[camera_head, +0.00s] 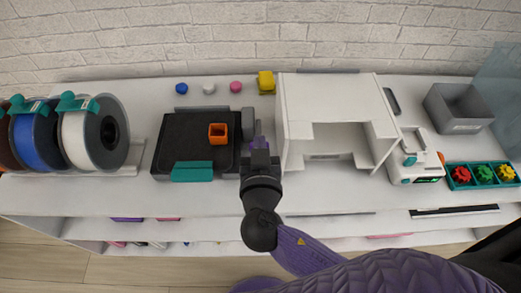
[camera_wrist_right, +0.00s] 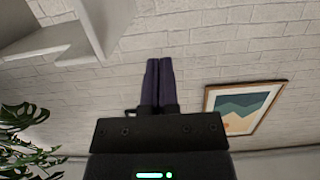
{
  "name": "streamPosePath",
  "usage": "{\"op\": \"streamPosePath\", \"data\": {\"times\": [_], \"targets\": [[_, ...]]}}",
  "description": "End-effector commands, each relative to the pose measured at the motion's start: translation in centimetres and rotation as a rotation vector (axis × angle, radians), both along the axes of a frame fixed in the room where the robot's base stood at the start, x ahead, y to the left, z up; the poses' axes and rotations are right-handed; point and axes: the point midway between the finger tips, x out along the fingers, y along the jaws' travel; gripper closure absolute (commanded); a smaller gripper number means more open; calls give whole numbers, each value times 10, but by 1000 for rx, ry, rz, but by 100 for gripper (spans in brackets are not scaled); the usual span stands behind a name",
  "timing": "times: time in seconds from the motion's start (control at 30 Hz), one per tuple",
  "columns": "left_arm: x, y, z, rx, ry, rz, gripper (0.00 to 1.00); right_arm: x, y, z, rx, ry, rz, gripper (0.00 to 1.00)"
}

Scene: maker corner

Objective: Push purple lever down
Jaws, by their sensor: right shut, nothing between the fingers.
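My right gripper (camera_head: 258,148) reaches over the table's middle, between the black flat machine and the white open-fronted box. In the right wrist view its two dark purple fingers (camera_wrist_right: 159,82) are pressed together with nothing between them. A small purple patch shows just beyond the gripper in the head view, beside a grey upright part (camera_head: 248,115) at the machine's right edge. I cannot tell whether this patch is the purple lever or my fingers. The lever is not clearly seen in either view. My left gripper is not in view.
The black machine (camera_head: 172,136) bears an orange hollow cube (camera_head: 218,133) and has a teal front tab (camera_head: 192,172). The white box (camera_head: 335,98) stands close at the gripper's right. Filament spools (camera_head: 76,140) stand left. A grey bin (camera_head: 458,105) and a teal gear tray (camera_head: 484,187) are right.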

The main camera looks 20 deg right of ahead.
Motion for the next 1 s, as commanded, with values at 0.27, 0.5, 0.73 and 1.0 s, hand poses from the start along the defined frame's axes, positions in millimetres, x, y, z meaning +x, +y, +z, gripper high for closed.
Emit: {"op": "streamPosePath", "data": {"times": [0.27, 0.5, 0.73, 1.0], "targets": [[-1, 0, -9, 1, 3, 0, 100, 58, -18, -11, -3, -1, -3, 100], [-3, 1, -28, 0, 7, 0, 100, 43, -13, -44, -2, 7, -1, 100], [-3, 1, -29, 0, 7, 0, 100, 39, -12, -46, 1, 5, -2, 100], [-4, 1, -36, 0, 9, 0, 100, 40, -12, -51, -2, -5, -1, 100]]}}
